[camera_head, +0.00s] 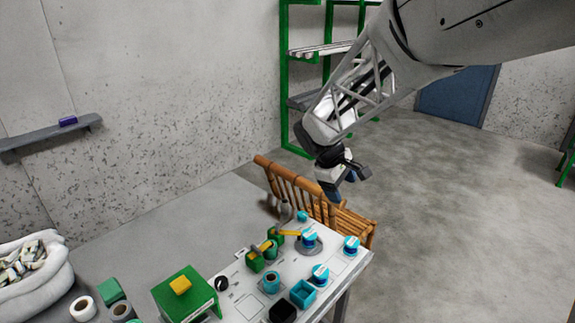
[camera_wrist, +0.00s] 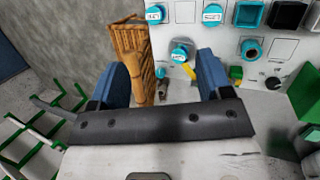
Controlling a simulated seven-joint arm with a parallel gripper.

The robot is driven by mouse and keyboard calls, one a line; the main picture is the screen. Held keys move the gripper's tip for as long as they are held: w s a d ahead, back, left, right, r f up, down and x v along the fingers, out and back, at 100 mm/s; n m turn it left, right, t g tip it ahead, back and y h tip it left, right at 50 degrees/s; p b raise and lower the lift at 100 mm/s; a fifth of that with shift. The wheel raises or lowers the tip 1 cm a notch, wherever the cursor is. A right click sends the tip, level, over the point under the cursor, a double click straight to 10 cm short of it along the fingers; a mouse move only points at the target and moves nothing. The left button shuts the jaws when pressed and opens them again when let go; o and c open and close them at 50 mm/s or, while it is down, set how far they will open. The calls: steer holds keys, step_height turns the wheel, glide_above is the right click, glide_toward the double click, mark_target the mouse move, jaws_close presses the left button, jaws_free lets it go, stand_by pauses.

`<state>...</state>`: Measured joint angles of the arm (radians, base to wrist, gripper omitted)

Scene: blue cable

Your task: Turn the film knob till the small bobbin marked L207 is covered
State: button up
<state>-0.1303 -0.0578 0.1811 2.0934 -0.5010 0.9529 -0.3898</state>
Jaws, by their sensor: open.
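My gripper (camera_head: 345,182) hangs open and empty above the far end of the white panel, over the chair side. In the wrist view its blue fingers (camera_wrist: 162,64) are spread wide. Teal round pieces with white labelled tops stand on the panel: one (camera_head: 309,237) on a grey disc, one (camera_head: 351,244) at the right edge, one (camera_head: 319,273) nearer. They also show in the wrist view, one nearest the fingers (camera_wrist: 181,52). A black knob (camera_head: 221,283) sits at the panel's left; it shows in the wrist view (camera_wrist: 273,83). I cannot read L207 on any label or tell which knob is the film knob.
Green blocks with yellow arms (camera_head: 255,261) stand mid-panel. A teal cup (camera_head: 271,282), teal box (camera_head: 303,293) and black box (camera_head: 283,311) are nearer. A green box (camera_head: 187,296) is left. A wooden chair (camera_head: 333,215) stands behind the table. Air around my gripper is clear.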

steer(key=w+a+f+n+h, duration=0.1)
steer(key=w+a+f+n, duration=0.15)
steer(key=w+f, duration=0.45)
steer(key=w+a+f+n+h, duration=0.1)
steer(key=w+a+f+n, duration=0.15)
steer(key=w+f, duration=0.45)
steer(key=n+t+h, duration=0.2)
steer(key=n, duration=0.5)
glide_toward(302, 214)
steer(key=shift+x, duration=1.2)
steer(key=shift+w, duration=0.1)
steer(key=shift+x, duration=3.85)
steer(key=shift+c, duration=0.3)
steer(key=c, duration=0.9)
steer(key=shift+o, duration=0.2)
